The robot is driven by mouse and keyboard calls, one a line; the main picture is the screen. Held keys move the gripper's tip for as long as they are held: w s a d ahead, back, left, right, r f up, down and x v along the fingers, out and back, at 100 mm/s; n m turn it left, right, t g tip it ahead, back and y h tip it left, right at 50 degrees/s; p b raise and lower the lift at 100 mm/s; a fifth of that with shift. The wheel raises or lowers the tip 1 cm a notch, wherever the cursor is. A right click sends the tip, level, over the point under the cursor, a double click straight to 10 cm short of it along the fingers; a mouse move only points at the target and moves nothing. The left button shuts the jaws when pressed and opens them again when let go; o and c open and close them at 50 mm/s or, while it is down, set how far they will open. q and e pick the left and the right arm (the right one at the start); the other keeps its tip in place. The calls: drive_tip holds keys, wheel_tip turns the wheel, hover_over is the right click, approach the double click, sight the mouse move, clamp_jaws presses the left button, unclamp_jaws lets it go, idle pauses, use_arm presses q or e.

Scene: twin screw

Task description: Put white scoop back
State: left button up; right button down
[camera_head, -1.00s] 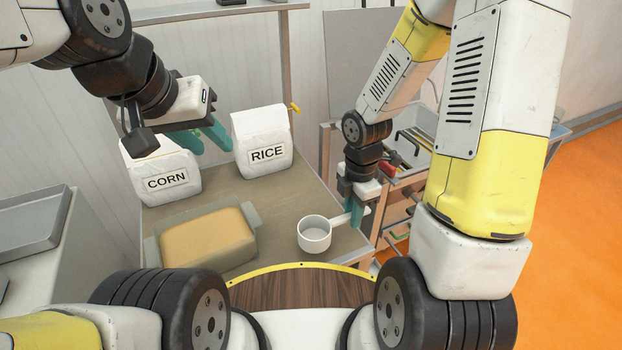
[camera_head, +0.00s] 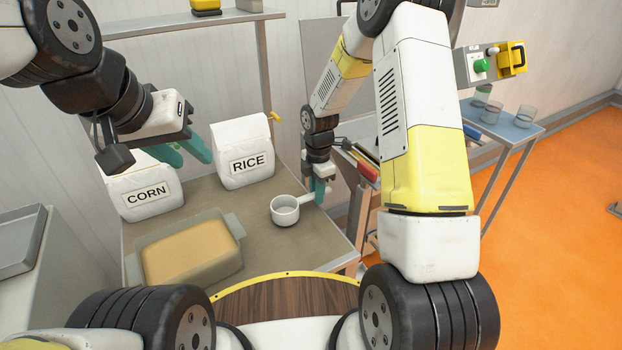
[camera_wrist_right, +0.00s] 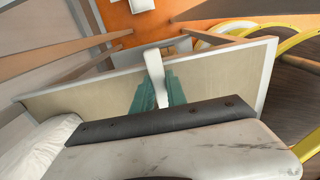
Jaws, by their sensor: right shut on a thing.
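The white scoop (camera_head: 285,214), a round cup with a straight handle, is over the right part of the brown table (camera_head: 255,252). My right gripper (camera_head: 321,190) is shut on its handle, whose end also shows between the teal fingers in the right wrist view (camera_wrist_right: 154,75). The cup opening faces up; I cannot tell whether its base touches the table. The cup is hidden in the right wrist view. My left gripper (camera_head: 184,152) is open and empty above the white CORN bag (camera_head: 145,195), beside the white RICE bag (camera_head: 244,160).
A grey-green tray (camera_head: 228,223) with yellowish contents lies at the table's front left. The table is clear between tray, scoop and RICE bag. A tool rack (camera_head: 367,170) stands right of the table; a side table with glasses (camera_head: 491,113) is further right.

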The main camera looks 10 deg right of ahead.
drive_tip(key=shift+f, duration=0.45)
drive_tip(key=c, duration=1.3)
unclamp_jaws()
drive_tip(key=shift+f, duration=0.1)
drive_tip(key=shift+c, duration=0.2)
